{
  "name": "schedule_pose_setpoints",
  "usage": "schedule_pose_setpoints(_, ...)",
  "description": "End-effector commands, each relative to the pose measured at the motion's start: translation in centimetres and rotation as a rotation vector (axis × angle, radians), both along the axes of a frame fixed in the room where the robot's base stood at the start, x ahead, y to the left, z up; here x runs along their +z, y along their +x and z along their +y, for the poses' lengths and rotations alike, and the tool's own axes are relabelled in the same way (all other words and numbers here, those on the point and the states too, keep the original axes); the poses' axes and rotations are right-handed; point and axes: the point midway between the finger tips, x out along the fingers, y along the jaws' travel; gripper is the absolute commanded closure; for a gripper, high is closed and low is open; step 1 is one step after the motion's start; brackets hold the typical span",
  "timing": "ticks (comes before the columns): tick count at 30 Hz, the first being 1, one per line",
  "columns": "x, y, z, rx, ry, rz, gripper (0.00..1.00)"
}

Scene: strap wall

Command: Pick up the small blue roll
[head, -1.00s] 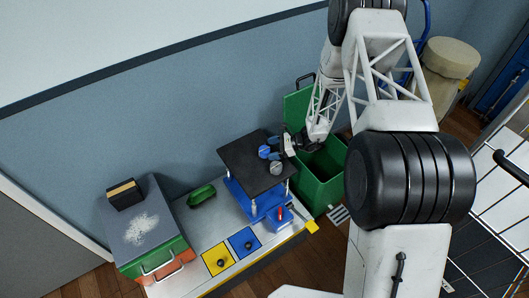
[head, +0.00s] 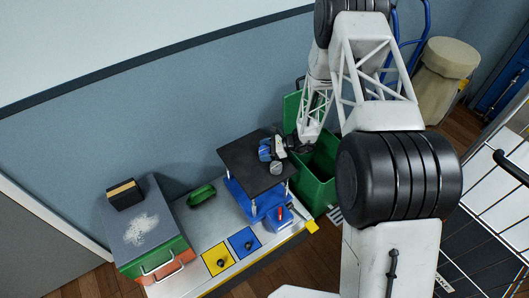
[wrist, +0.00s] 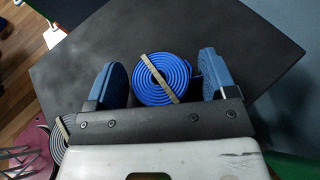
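The small blue roll (wrist: 158,80) is a coiled blue strap with a tan band across it. It sits on the dark square top of the stand (wrist: 70,50). In the wrist view, my gripper (wrist: 162,82) is open, with one blue-padded finger on each side of the roll. A narrow gap shows at the left finger; the right finger is very close to the roll, and I cannot tell whether it touches. In the head view, my gripper (head: 268,152) is over the stand top (head: 240,156), and the roll is mostly hidden among the blue fingers.
A grey roll (wrist: 60,138) lies on the same top, close to my gripper; it also shows in the head view (head: 276,168). A green bin (head: 316,185) stands right of the stand. The bench holds a green object (head: 202,194), yellow pad (head: 217,259) and blue pad (head: 243,241).

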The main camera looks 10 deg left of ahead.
Motion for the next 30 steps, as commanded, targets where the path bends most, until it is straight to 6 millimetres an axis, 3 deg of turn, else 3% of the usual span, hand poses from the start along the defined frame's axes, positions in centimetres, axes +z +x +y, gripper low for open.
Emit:
schedule_pose_setpoints(1,0.0,0.0,0.0,0.0,0.0,0.0,0.3)
schedule_pose_setpoints(9,0.0,0.0,0.0,0.0,0.0,0.0,0.71)
schedule_pose_setpoints(22,0.4,0.0,0.0,0.0,0.0,-0.001,0.71)
schedule_pose_setpoints(30,2.0,0.0,0.0,0.0,0.0,-0.001,0.71)
